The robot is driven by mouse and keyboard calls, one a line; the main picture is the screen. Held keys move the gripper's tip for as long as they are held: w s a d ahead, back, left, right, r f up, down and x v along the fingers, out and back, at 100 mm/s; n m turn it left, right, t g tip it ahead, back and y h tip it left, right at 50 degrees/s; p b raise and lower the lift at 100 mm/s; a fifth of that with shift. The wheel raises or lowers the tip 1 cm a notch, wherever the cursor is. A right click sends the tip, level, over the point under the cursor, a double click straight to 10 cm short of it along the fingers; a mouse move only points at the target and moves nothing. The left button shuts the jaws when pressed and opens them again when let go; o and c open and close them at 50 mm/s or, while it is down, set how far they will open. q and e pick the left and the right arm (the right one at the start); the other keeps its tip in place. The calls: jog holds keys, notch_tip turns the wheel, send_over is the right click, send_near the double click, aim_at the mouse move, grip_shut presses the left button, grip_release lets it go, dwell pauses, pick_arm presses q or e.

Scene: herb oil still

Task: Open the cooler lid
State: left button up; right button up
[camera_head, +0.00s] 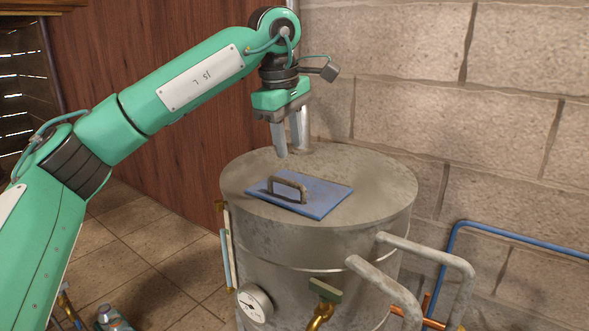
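The cooler (330,255) is a grey metal drum that stands in the middle of the head view. Its lid (328,200) is a flat blue panel lying on the drum's top, with a dark worn handle (290,187) standing up from it. The lid lies flat and looks closed. My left gripper (291,150) points down above the back of the drum top, behind and above the handle and apart from it. Its two fingers are spread with a gap and nothing between them. My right gripper is not in the view.
A round gauge (254,303), a brass tap (322,305) and thick grey pipes (430,252) sit on the drum's front and right. A blue pipe (520,236) runs along the brick wall (450,100). Tiled floor (150,245) shows at left.

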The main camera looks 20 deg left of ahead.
aim_at(295, 183)
pick_arm(q)
jog(key=f, duration=0.2)
jog(key=w+f+p, duration=0.1)
jog(key=f, duration=0.1)
jog(key=w+f+p, duration=0.1)
jog(key=f, duration=0.1)
jog(key=shift+d+f, duration=0.15)
jog(key=shift+f, duration=0.15)
jog(key=shift+s+d+f, duration=0.1)
jog(key=shift+f, duration=0.55)
jog(key=shift+w+f, duration=0.3)
jog(key=shift+f, duration=0.05)
jog(key=shift+s, duration=0.1)
grip_shut()
